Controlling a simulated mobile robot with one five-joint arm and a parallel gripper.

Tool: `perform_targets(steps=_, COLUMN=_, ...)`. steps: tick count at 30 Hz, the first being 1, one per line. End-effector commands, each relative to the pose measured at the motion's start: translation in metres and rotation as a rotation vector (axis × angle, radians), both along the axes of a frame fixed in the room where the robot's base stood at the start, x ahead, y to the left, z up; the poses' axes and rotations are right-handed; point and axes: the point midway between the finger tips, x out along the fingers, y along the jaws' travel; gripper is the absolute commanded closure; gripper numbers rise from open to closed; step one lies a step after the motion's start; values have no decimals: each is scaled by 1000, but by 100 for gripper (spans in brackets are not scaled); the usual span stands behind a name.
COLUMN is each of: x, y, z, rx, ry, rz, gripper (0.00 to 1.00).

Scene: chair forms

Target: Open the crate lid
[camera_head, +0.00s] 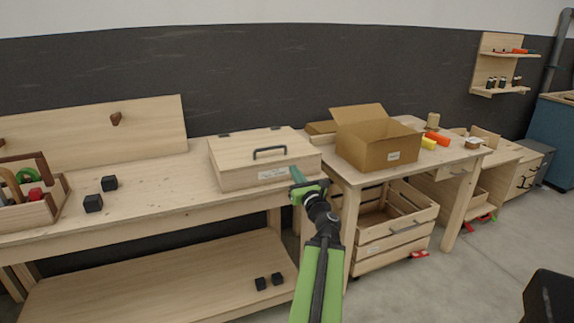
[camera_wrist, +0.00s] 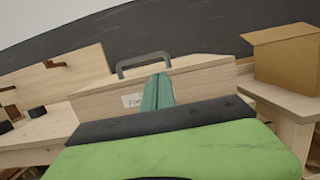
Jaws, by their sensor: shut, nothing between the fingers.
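The wooden crate (camera_head: 240,179) stands on the long workbench, and its flat lid (camera_head: 235,150) is closed. A dark bar handle (camera_head: 270,153) sits on the lid near the front edge, with two dark hinges at the back. My gripper (camera_head: 296,174) is shut and empty at the crate's front right, its tip close to the front face and below the handle. In the wrist view the green fingers (camera_wrist: 158,92) point at the crate front, beside a white label (camera_wrist: 132,100), with the handle (camera_wrist: 144,62) just above. I cannot tell whether the fingers touch the crate.
An open cardboard box (camera_head: 377,150) stands on the table to the right. Black cubes (camera_head: 93,203) and a wooden tote (camera_head: 30,211) are on the bench at left. A slatted crate (camera_head: 395,232) sits under the right table. The bench between cubes and crate is clear.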

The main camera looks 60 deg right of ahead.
Motion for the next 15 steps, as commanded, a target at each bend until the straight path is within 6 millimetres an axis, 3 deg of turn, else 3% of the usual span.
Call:
perform_targets(steps=5, x=9, y=-2, z=4, rx=1, ry=2, rz=-6, gripper=100)
perform_targets(steps=15, x=61, y=-39, z=17, rx=-2, ry=4, rz=-3, gripper=100)
